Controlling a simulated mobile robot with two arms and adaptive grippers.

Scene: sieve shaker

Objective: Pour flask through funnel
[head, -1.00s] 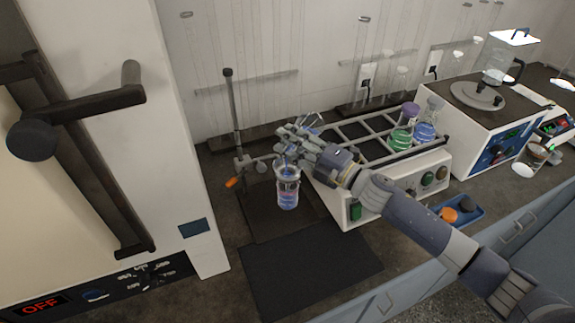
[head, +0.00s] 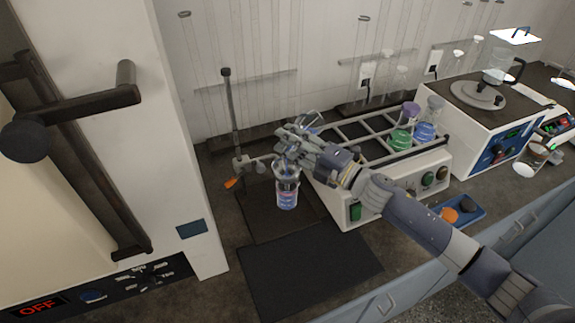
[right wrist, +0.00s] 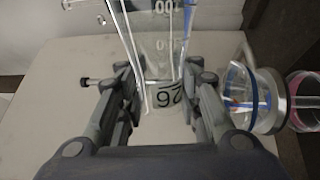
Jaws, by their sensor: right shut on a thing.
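My right gripper (head: 300,146) is shut on a clear glass flask (right wrist: 166,97) with white graduation marks and a label reading 26. In the head view the flask is mostly hidden behind the gripper, just above the funnel, and looks tilted. The funnel (head: 285,168) sits in the stand's holder over a glass vessel (head: 288,200) with purple-blue liquid. In the right wrist view the glass funnel (right wrist: 243,100) shows to the right of the flask, with blue in it. Pink shows in the vessel (right wrist: 305,100) at the right edge. My left gripper is out of view.
The stand's rod (head: 231,120) rises behind the vessel. A white shaker (head: 350,208) with a rack carries a green flask (head: 401,138) and a blue flask (head: 425,130). A large cabinet (head: 190,160) is close on the left. A dark mat (head: 300,272) lies bare in front.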

